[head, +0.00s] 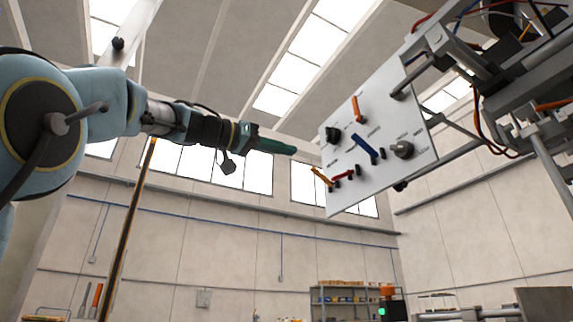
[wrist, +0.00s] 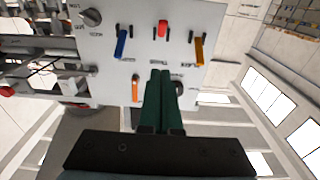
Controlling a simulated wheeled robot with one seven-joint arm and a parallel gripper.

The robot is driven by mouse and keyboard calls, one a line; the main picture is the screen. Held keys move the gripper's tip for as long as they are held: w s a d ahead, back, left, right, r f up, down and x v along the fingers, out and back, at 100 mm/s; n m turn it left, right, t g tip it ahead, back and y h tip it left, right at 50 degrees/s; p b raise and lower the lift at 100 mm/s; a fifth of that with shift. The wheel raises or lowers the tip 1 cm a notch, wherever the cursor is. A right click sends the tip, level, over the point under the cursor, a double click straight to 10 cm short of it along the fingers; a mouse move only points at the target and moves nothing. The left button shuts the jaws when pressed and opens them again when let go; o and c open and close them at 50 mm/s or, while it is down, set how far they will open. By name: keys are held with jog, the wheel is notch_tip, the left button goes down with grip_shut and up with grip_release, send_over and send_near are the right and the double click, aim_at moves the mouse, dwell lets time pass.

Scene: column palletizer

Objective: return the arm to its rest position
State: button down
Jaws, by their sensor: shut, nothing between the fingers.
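My gripper (head: 292,150) points right toward a white control panel (head: 385,100) in the head view. Its green fingers are together and empty, and a small gap shows between their tips and the panel's left edge. In the wrist view the shut fingers (wrist: 160,74) overlap the lower middle of the panel (wrist: 105,85), covering part of it. My arm stretches in from the left, nearly level.
The panel carries a blue lever (head: 366,148), an orange lever (head: 357,108), a red lever (head: 343,174), a grey knob (head: 403,149) and a black knob (head: 333,135). Metal frames and cables lie behind it. Shelving (head: 345,296) stands low at the back.

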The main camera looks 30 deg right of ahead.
dwell(0.3)
jog(key=w+a+f+n+t+y, duration=0.1)
jog(key=w+f+n+t+y, duration=0.25)
jog(key=w+f, duration=0.55)
jog(key=w+a+f+n+t+y, duration=0.15)
jog(key=w+f+n, duration=0.4)
jog(key=f, duration=0.55)
jog(key=w+a+f+n+t+y, duration=0.1)
jog(key=w+a+f+n+y, duration=0.25)
jog(key=f, duration=0.75)
jog(key=w+a+f+y, duration=0.2)
jog(key=w+a+f, duration=0.3)
jog(key=f, duration=0.6)
jog(key=s+a+f+n+g+y, duration=0.1)
jog(key=s+a+f+n+y, duration=0.15)
jog(key=a+f, duration=0.6)
jog(key=s+a+f+n+y, duration=0.1)
jog(key=s+a+f+y, duration=0.2)
jog(key=a+f, duration=0.55)
jog(key=s+a+f+n+g+y, duration=0.1)
jog(key=s+a+f, duration=0.3)
jog(key=s+f, duration=0.3)
jog(key=s+a+f+g+y, duration=0.1)
jog(key=s+a+f+y, duration=0.1)
jog(key=s+a+f, duration=0.45)
notch_tip(320, 180, up, 26)
jog(key=d+p, duration=0.2)
jog(key=p, duration=2.6)
jog(key=shift+w+f, duration=0.2)
jog(key=shift+w, duration=0.2)
